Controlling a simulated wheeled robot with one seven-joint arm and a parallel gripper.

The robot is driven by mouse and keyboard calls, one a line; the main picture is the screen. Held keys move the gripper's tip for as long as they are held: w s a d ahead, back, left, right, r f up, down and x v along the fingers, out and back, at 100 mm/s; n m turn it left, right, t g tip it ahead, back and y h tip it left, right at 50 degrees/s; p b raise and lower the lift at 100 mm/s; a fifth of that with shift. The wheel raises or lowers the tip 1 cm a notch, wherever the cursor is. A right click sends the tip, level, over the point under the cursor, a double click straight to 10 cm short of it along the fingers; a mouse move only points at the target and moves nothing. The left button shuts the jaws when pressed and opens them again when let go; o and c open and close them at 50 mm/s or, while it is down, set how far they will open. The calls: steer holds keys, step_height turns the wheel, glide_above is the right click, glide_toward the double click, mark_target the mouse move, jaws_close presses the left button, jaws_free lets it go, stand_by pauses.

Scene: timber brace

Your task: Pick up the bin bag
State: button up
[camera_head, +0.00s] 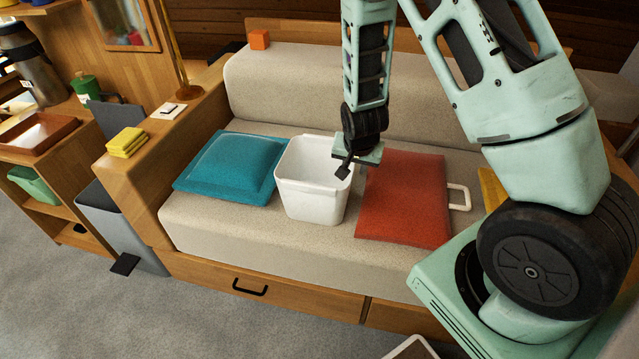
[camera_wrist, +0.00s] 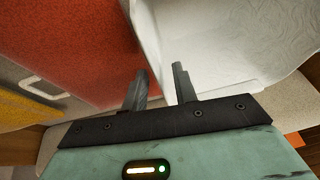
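I take the bin bag to be the white, open-topped, bin-shaped thing (camera_head: 312,190) standing upright on the sofa seat; its faintly creased inside shows in the wrist view (camera_wrist: 225,45). No other bag is clearly seen. My gripper (camera_head: 345,168) is at its right rim in the head view. In the wrist view my gripper (camera_wrist: 160,68) has its two dark fingers apart, one over the white side and one over the red. The white edge runs between them in the picture. I cannot tell whether they touch it.
A teal cushion (camera_head: 230,166) lies left of the white thing, and a red cushion (camera_head: 405,205) lies close on its right. A white loop (camera_head: 459,197) sits beside the red cushion. A grey bin (camera_head: 115,225) stands on the floor left of the sofa (camera_head: 240,230). The backrest stands behind.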

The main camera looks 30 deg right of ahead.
steer(key=shift+x, duration=2.15)
steer(key=shift+w+d+b, duration=0.1)
steer(key=shift+d+b, duration=0.1)
steer(key=shift+b, duration=0.15)
jaws_close()
